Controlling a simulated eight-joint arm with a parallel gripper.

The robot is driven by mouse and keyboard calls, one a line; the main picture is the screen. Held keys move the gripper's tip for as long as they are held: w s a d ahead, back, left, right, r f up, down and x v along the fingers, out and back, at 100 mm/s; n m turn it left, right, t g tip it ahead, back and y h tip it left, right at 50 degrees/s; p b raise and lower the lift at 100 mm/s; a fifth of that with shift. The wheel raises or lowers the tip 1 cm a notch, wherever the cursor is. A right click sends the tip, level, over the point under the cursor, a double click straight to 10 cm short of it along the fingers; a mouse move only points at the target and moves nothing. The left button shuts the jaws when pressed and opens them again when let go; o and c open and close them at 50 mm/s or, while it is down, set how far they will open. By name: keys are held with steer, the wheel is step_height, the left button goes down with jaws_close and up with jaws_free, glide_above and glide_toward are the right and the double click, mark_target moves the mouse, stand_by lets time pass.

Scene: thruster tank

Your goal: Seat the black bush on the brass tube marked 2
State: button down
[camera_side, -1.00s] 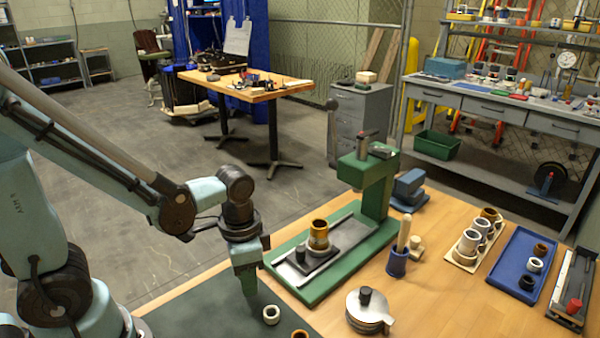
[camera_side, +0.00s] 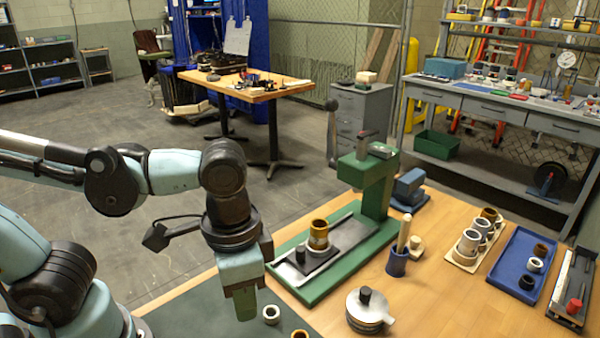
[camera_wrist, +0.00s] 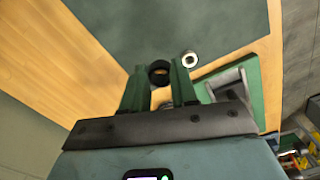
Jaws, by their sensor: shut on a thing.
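My gripper (camera_side: 245,305) is above the dark green mat, left of the green press. In the wrist view, its green fingers (camera_wrist: 160,85) are shut on a black bush (camera_wrist: 160,72), a short dark ring held near the fingertips. The fingers hide this bush in the side view. A brass-coloured tube (camera_side: 318,236) stands upright on the press's sliding plate, to the right of my gripper. I cannot read any number on it. Another brass-brown tube (camera_side: 490,214) stands in the rack at the right, behind grey ones.
A pale bush (camera_side: 271,314) and a brown bush (camera_side: 300,334) are near my gripper. The green press (camera_side: 376,190) rises behind the tube. A round lidded tin (camera_side: 368,312) and blue cup (camera_side: 397,262) stand right. A blue tray (camera_side: 510,270) holds several bushes.

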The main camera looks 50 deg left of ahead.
steer(key=w+a+r+n, duration=0.2)
steer(key=w+a+r, duration=0.15)
steer(key=w, duration=0.75)
steer(key=w+a+r+n, duration=0.2)
steer(key=w+a, duration=0.2)
steer(key=w, duration=0.8)
step_height(320, 180, down, 7)
steer(key=shift+r, duration=0.2)
steer(key=shift+s, duration=0.1)
steer(key=c, duration=0.8)
jaws_free()
step_height(320, 180, up, 12)
steer(key=shift+r, duration=0.1)
